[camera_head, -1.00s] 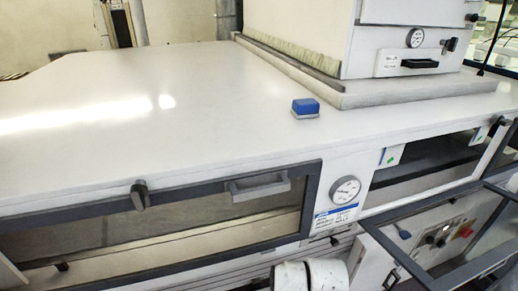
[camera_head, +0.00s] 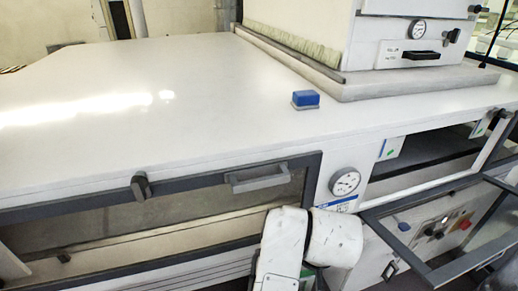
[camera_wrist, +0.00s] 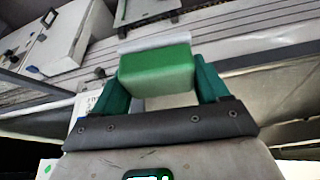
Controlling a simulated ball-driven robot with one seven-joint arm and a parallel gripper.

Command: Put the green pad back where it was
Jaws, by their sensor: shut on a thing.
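The green pad (camera_wrist: 157,72) is between the two teal fingers of my gripper (camera_wrist: 160,82) in the wrist view. My gripper is shut on it, and the pad has a pale layer along its far side. In the head view my white arm shows at the bottom centre, in front of the machine; the gripper and the green pad do not show there. A blue pad (camera_head: 305,99) with a pale base lies on the white machine top (camera_head: 190,110), near its front right part.
A white housing (camera_head: 400,40) with a gauge and dark handle stands at the back right. A dark-framed window hatch (camera_head: 262,177) with a grey handle is at the front left. A framed flap (camera_head: 440,225) hangs open at the right. The left machine top is clear.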

